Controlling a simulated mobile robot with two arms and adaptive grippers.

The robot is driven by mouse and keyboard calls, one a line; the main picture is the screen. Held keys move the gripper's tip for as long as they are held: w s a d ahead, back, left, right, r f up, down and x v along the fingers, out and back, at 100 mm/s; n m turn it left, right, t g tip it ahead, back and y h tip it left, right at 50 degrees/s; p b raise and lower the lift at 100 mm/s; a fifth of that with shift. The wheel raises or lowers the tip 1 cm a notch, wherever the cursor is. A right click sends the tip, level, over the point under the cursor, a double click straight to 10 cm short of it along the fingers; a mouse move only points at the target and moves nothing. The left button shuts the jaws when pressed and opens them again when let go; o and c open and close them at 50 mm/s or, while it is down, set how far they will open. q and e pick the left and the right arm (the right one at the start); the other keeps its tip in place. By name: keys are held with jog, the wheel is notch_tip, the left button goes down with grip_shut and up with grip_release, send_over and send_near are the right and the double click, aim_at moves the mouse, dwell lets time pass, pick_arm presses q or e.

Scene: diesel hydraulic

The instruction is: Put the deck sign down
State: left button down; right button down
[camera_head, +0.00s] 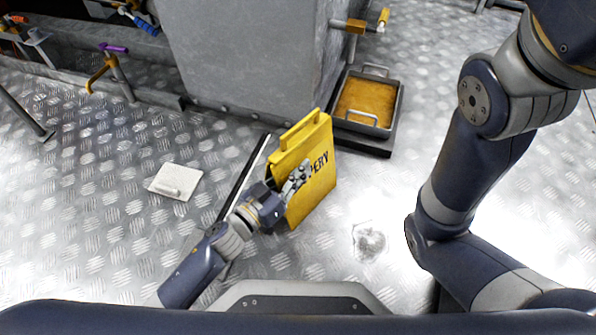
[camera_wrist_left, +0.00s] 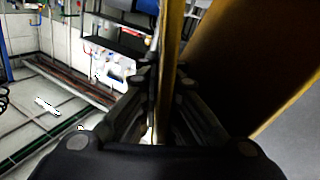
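The deck sign (camera_head: 318,165) is a yellow folding sign with dark lettering, of which "PERY" shows. It looks nearly upright, with its two panels close together and handle cut-outs at the top. My left gripper (camera_head: 298,178) is at the sign's left side, its fingers over the near panel. In the left wrist view the gripper (camera_wrist_left: 155,105) has a yellow panel edge (camera_wrist_left: 172,60) between its fingers, closed on it. I cannot tell whether the sign's bottom touches the floor. My right arm shows at the right in the head view, but its gripper is out of the picture.
A drip tray (camera_head: 398,112) with brown liquid stands behind the sign, beside a large grey tank (camera_head: 240,55). A white pad (camera_head: 175,181) lies on the left floor. A wet patch (camera_head: 369,240) lies right of the sign. Clear plate floor (camera_head: 90,225) is at left.

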pick_arm(q)
jog(key=c, duration=1.8)
grip_release()
jog(key=shift+r, duration=0.1)
jog(key=p+v, duration=0.3)
jog(key=v, duration=0.9)
